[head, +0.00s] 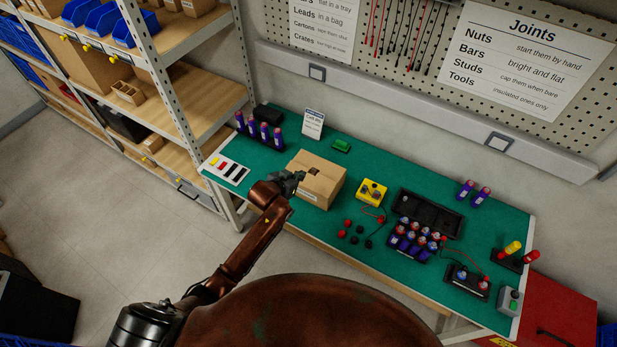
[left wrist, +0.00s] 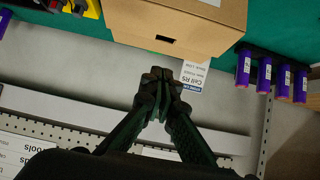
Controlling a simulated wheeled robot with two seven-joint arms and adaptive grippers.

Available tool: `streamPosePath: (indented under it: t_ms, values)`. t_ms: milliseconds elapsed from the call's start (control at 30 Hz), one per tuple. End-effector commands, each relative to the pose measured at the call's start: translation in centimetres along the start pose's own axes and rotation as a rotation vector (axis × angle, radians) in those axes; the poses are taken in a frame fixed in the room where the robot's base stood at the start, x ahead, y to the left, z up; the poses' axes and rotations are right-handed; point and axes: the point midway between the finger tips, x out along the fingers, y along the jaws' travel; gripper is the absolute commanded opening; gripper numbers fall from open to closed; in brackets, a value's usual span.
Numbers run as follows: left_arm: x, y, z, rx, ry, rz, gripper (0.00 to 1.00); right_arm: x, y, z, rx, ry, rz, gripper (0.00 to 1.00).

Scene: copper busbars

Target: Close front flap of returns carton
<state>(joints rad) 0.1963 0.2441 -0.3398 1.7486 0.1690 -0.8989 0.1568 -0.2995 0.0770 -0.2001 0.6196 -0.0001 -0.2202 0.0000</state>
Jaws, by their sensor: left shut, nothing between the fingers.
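The returns carton (head: 325,183) is a tan cardboard box on the green mat, with a white label low on its near side and a small dark patch on its upper part. My left gripper (head: 296,178) is at the carton's left side, overlapping its edge in the head view; I cannot tell if they touch. In the left wrist view the fingers (left wrist: 161,76) are shut and empty, just short of the carton (left wrist: 180,22), which shows a dark slot. The front flap's exact position is unclear. My right gripper is not in view.
A small sign card (head: 313,121) stands behind the carton. Purple cylinders (head: 260,130) stand in a row at the left, and a yellow box (head: 372,192) sits right of the carton. A black case (head: 430,213) lies farther right. Some bare mat lies left of the carton.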

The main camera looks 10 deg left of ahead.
Motion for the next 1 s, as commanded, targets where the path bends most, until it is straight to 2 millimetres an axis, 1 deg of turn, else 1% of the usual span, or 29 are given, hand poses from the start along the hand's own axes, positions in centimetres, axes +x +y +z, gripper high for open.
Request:
streamPosePath:
  t_ms: [33, 100, 300, 367, 400, 500, 633, 1000]
  values:
    - [1.1, 0.1, -0.1, -0.001, -0.001, 0.001, 0.0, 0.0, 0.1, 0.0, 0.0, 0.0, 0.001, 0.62]
    - [2.6, 0.1, -0.1, -0.001, -0.001, 0.001, 0.0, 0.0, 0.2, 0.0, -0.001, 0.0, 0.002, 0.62]
    - [6.4, 0.1, -0.1, -0.003, -0.001, 0.001, 0.0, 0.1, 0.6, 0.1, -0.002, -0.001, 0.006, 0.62]
    - [7.3, 0.1, -0.1, -0.003, 0.0, 0.001, 0.0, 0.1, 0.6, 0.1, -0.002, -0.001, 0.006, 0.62]
    - [7.8, 0.1, 0.8, -0.005, -0.003, 0.001, 0.0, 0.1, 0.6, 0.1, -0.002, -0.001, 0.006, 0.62]
    - [8.7, 0.1, 1.7, -0.004, -0.002, 0.001, 0.0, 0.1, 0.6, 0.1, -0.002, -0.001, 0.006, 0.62]
    - [9.5, 0.1, 2.5, -0.003, -0.001, 0.001, 0.0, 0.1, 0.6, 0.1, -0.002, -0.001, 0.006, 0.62]
    - [9.8, 0.0, 2.8, -0.004, 0.001, 0.0, 0.0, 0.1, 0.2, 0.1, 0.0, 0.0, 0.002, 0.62]
